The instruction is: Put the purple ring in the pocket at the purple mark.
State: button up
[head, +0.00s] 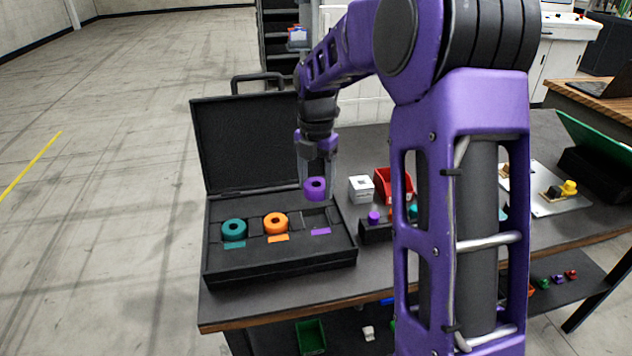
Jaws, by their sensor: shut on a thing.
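My gripper (317,172) is shut on the purple ring (315,190) and holds it above the open black case (281,268). The purple mark (321,231) is a small strip in the right part of the case. The pocket (315,217) behind that mark looks empty; the ring hangs a little above and in front of its back edge in the picture. A teal ring (234,230) sits in the left pocket by a teal mark. An orange ring (275,224) sits in the middle pocket by an orange mark.
The case lid (243,140) stands open behind the pockets. A white box (361,189), a red bin (388,184) and a dark block with a purple peg (374,217) stand right of the case. My arm hides part of the table (370,265) there.

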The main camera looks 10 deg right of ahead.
jog(key=shift+f+b, duration=1.55)
jog(key=shift+f, duration=0.4)
jog(key=shift+f+b, duration=0.35)
jog(key=shift+f, duration=0.55)
jog(key=shift+f, duration=0.9)
jog(key=o, duration=1.6)
jog(key=c, duration=0.4)
jog(key=shift+o, duration=1.4)
jog(key=shift+r+p, duration=0.35)
notch_tip(320, 180, up, 4)
jog(key=p, duration=0.3)
jog(key=shift+r+p, duration=0.3)
jog(key=shift+r, duration=1.9)
